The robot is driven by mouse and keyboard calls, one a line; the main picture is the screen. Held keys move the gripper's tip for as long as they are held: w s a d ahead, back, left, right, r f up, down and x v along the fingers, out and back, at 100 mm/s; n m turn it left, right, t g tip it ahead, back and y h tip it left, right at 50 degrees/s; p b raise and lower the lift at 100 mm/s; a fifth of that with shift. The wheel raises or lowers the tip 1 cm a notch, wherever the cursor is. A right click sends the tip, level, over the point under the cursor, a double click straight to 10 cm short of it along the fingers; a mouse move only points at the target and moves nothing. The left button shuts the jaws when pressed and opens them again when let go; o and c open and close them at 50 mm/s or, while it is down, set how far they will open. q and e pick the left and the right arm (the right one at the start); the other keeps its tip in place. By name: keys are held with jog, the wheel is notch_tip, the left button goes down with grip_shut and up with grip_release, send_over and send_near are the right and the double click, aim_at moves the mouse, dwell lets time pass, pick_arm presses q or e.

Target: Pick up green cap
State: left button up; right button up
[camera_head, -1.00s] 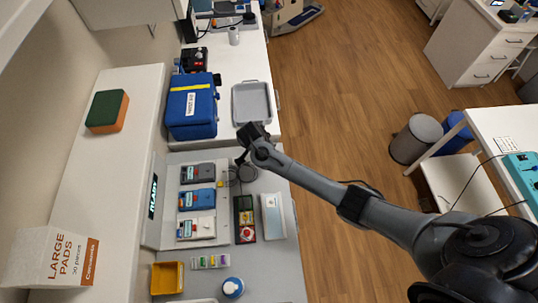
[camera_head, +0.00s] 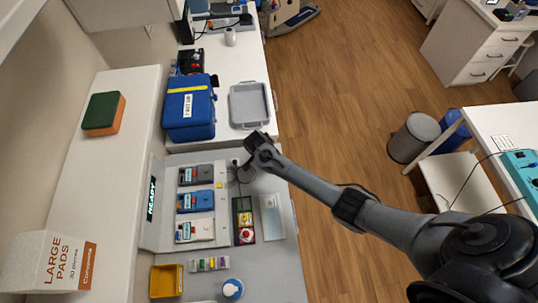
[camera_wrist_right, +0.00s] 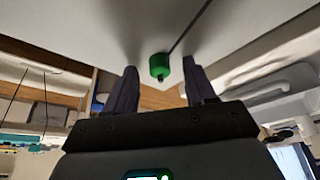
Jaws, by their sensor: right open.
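The green cap (camera_wrist_right: 159,67) is a small bright green cylinder against a pale grey surface in the right wrist view. It appears between the two dark fingertips of my right gripper (camera_wrist_right: 160,68), with gaps on both sides. Whether it lies fully between the fingers or just beyond them is unclear. In the head view my right gripper (camera_head: 242,170) is small and dark, over the upper right part of the grey bench (camera_head: 270,265). I cannot pick out the cap there; the gripper may hide it. My left gripper is not in view.
A panel with grey, blue and white modules (camera_head: 195,203) lies left of the gripper. A small dark tray (camera_head: 243,213) and a pale box (camera_head: 272,217) lie below it. A blue bag (camera_head: 190,110) and an empty grey tray (camera_head: 250,104) stand above.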

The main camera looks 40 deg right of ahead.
jog(key=c, duration=0.9)
jog(key=shift+r, duration=0.1)
